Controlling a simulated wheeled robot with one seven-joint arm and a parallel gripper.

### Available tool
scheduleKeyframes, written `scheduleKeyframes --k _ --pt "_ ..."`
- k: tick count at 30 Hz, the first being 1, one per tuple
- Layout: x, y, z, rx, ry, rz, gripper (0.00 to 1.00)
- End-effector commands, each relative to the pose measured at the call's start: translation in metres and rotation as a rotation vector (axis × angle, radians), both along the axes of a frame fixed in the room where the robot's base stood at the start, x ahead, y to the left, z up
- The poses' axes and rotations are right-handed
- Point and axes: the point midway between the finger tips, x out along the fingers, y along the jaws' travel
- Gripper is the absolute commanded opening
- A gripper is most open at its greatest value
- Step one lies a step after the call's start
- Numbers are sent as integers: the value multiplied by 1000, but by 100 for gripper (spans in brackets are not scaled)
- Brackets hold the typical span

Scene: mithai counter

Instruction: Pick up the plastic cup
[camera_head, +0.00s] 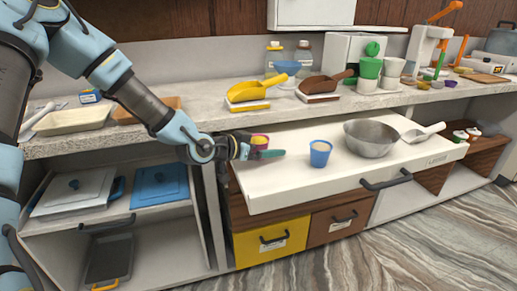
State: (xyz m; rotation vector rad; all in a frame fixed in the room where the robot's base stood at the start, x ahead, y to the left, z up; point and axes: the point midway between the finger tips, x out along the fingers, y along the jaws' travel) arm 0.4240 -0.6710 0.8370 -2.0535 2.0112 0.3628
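A blue cup (320,156) with pale contents or a pale inside stands upright on the white pulled-out surface (290,185). A smaller pink cup with a yellow rim (260,146) stands to its left, partly hidden by my gripper. My gripper (247,151) is low over the left part of this surface, beside the pink cup and left of the blue cup, with a clear gap to the blue one. A teal piece (268,154) shows at the gripper's end; I cannot tell if it is held. The fingers are too small to judge.
A steel bowl (371,139) and a white scoop (424,132) lie right of the blue cup. The white surface's front is clear.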

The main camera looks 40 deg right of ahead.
Motion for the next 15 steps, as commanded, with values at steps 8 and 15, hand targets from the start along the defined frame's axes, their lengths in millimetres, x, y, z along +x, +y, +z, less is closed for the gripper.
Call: scheduleKeyframes --k 8,15 --pt "0 0 0 0 0 0 65" --pt "0 0 0 0 0 0 38"
